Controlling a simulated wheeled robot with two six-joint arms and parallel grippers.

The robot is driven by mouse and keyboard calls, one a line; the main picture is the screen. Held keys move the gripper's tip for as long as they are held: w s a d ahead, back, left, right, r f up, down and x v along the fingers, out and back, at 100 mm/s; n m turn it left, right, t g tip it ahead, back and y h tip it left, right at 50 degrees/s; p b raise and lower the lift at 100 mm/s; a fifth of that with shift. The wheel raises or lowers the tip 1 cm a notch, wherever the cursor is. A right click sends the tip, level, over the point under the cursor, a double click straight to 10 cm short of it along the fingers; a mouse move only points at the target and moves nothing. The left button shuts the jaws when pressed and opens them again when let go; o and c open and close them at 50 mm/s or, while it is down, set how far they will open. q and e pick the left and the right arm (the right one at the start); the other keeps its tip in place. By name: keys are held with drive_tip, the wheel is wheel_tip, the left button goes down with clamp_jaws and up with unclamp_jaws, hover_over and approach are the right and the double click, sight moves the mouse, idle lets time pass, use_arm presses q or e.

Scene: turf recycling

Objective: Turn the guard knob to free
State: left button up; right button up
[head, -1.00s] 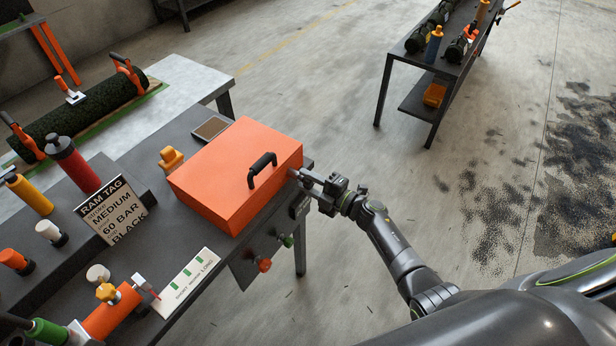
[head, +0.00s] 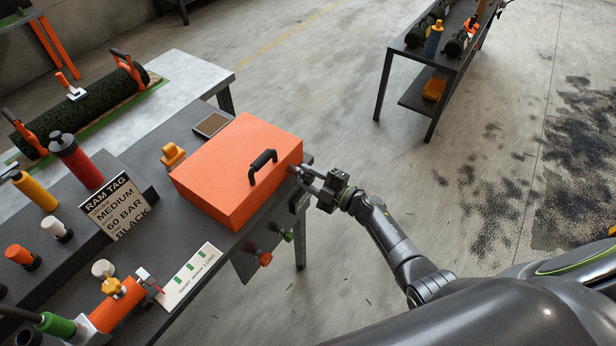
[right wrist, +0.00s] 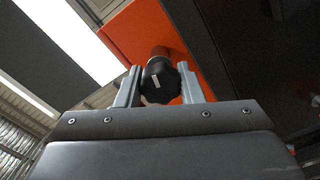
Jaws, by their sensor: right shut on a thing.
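The orange guard box (head: 225,165) with a black handle (head: 262,165) sits on the dark bench. Its guard knob is on the right side, mostly hidden by my gripper in the head view. My left gripper is not in view.
A RAM TAG sign (head: 118,205), a red cylinder (head: 77,162) and an orange valve body (head: 118,305) stand on the bench at left. Red and green knobs (head: 265,258) hang below the bench's front edge. Open floor lies right of the bench.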

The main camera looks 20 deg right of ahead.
drive_tip(key=o, duration=1)
drive_tip(key=shift+d, duration=0.1)
drive_tip(key=b+v, duration=0.3)
drive_tip(key=v, duration=1.4)
drive_tip(key=shift+s+d+f, duration=0.1)
drive_tip(key=shift+s, duration=0.05)
